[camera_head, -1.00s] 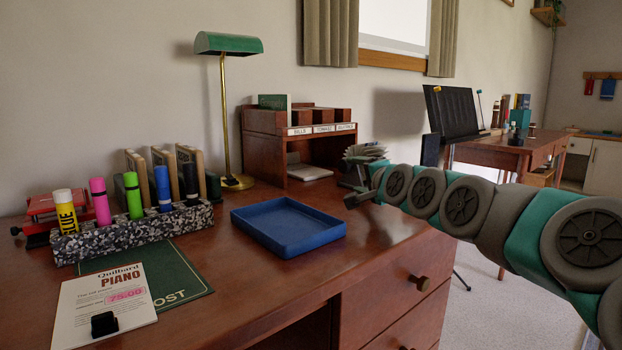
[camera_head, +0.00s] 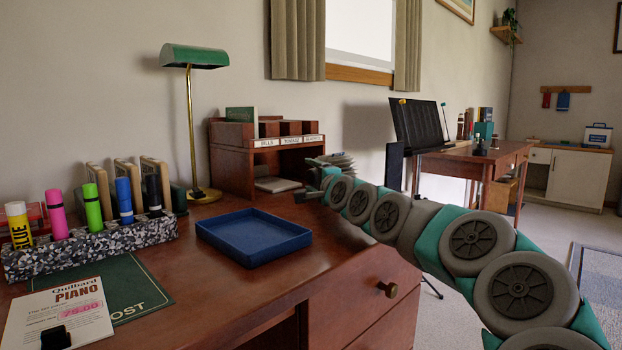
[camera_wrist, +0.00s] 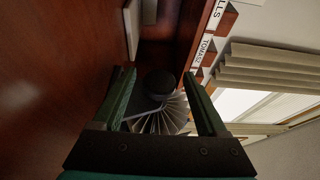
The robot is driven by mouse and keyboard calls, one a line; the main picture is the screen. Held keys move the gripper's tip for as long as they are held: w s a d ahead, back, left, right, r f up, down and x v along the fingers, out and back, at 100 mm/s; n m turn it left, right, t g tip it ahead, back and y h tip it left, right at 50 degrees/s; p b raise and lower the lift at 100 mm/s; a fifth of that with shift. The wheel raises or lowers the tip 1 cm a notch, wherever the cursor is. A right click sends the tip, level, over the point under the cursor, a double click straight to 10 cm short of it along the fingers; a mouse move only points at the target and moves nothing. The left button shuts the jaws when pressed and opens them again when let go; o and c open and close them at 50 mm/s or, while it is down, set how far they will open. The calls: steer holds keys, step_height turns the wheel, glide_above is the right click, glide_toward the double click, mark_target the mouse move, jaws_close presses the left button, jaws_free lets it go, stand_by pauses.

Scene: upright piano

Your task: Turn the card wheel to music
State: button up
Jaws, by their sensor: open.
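The card wheel (camera_head: 341,160) is a fan of pale cards on the desk, beside the letter rack; my arm hides most of it in the head view. In the wrist view its cards (camera_wrist: 166,120) fan out beyond my gripper, with a dark round knob (camera_wrist: 160,83) near them. My gripper (camera_wrist: 158,76) is open, its two green fingers apart. The knob and cards appear between the fingers in the picture; I cannot tell whether they touch. In the head view my gripper (camera_head: 307,194) is small and partly hidden. I cannot read the card labels.
The wooden letter rack (camera_head: 230,158) with labelled slots stands just left of the wheel. A blue tray (camera_head: 253,258), a green lamp (camera_head: 193,58) and a speckled pen holder (camera_head: 90,249) are further left. A music stand (camera_head: 424,125) and another desk (camera_head: 478,162) are behind.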

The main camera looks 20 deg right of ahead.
steer(key=shift+w, duration=0.1)
jaws_close()
stand_by(0.7)
